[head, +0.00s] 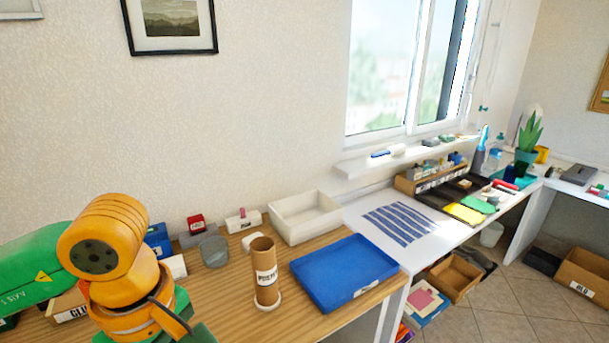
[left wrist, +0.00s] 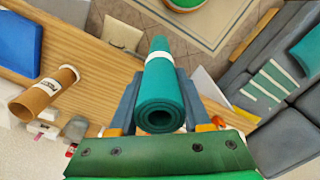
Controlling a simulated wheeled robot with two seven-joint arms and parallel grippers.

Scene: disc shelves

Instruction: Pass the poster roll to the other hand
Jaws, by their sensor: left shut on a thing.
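The poster roll (left wrist: 160,92) is a teal rolled cylinder with a white band, seen in the left wrist view with its spiral end toward the camera. My left gripper (left wrist: 160,110) is shut on it, with one grey finger on each side. In the head view my left arm reaches in at the lower left, and the roll cannot be made out there. A brown cardboard tube (head: 265,275) with a printed label stands upright and open on a round white base on the wooden table; it also shows in the left wrist view (left wrist: 45,93). My right gripper is in neither view.
A blue tray (head: 345,270) lies right of the tube, and a white bin (head: 304,217) stands behind. A grey round object (head: 214,251) and small boxes line the wall side. The wooden table's (head: 320,327) front edge is near. A white desk (head: 427,243) continues right.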

